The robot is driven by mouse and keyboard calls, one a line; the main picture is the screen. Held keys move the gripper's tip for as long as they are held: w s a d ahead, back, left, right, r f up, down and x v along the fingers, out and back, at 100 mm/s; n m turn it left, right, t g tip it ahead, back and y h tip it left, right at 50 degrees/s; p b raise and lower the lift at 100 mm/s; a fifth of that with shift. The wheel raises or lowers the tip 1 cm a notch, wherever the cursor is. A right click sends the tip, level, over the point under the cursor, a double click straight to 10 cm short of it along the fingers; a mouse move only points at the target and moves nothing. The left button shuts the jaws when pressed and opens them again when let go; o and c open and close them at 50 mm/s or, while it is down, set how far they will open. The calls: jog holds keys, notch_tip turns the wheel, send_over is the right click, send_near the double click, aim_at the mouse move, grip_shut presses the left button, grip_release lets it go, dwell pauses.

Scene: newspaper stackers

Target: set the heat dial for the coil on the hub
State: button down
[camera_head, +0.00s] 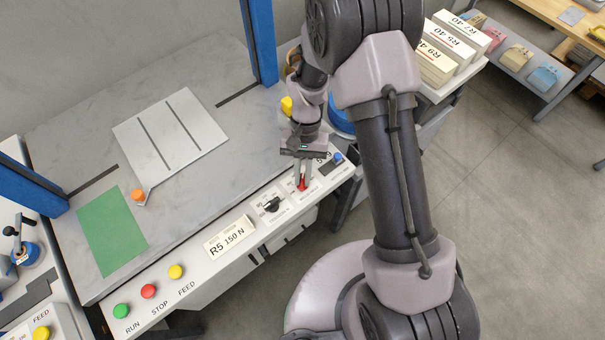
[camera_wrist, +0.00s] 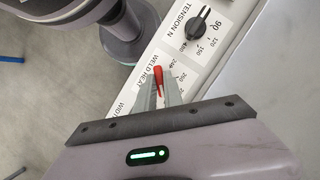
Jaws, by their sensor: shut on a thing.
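The heat dial (camera_wrist: 158,74) is a small red pointer knob on a white panel marked WELD HEAT. In the head view the red dial (camera_head: 302,185) sits toward the right end of the control strip. My gripper (camera_wrist: 158,95) points down at the panel with its two fingers shut on the red dial. My gripper (camera_head: 301,182) also shows in the head view, upright over the dial. The numbers 200 and 240 show beside the dial. The fingers hide part of its scale and body. The coil and hub cannot be made out for sure.
A black tension dial (camera_head: 271,204) sits left of the heat dial. A card reading R5 150 N (camera_head: 229,238) lies on the strip. RUN, STOP and FEED buttons (camera_head: 148,291) are at the lower left. A small display with a blue button (camera_head: 338,158) is to the right.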

jog(key=c, duration=1.5)
grip_release()
jog(key=shift+o, duration=0.2)
jog(key=p+v, duration=0.5)
jog(key=v, duration=1.2)
jog(key=shift+r+p, duration=0.3)
jog(key=shift+p, duration=0.05)
